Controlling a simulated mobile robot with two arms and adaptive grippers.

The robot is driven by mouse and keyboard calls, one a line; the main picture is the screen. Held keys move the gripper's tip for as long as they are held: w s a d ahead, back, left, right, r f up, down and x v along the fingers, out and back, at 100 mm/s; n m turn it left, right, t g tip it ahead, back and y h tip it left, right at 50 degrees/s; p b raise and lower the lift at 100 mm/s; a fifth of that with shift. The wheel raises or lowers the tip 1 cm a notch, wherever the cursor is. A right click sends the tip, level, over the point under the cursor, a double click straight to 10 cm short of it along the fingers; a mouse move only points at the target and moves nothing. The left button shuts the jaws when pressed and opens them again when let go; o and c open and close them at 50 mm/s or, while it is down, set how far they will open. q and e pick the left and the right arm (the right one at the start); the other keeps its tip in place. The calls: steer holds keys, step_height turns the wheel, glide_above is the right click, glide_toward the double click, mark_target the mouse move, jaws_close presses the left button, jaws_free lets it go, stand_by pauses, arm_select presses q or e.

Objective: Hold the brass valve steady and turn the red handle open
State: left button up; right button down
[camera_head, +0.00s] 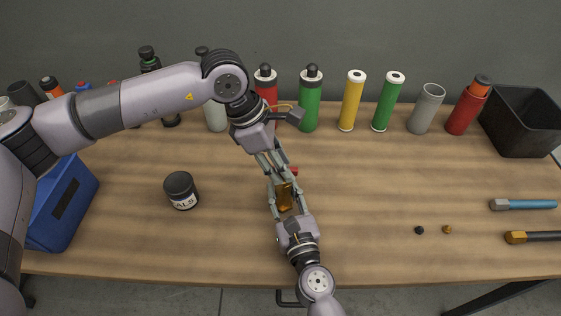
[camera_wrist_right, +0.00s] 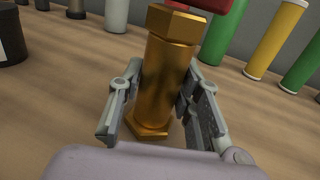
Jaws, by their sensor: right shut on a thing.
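The brass valve (camera_head: 284,197) stands upright on the wooden table. In the right wrist view, its hexagonal brass body (camera_wrist_right: 165,75) fills the middle. My right gripper (camera_head: 287,200) comes from the front and is shut on the valve, one finger on each side. The red handle (camera_head: 294,171) is at the valve's top, mostly hidden in the head view; its underside shows at the top edge of the right wrist view (camera_wrist_right: 200,4). My left gripper (camera_head: 275,165) points down from behind, close to the handle. Whether its fingers touch the handle or are closed is unclear.
A black jar (camera_head: 181,189) stands left of the valve, and a blue bin (camera_head: 65,205) is farther left. Several bottles and tubes line the back. A black bin (camera_head: 520,120) is back right. Two tools and two small caps lie at right. The table between is clear.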

arm_select(q)
steer(key=shift+c, duration=0.2)
jaws_close()
stand_by(0.4)
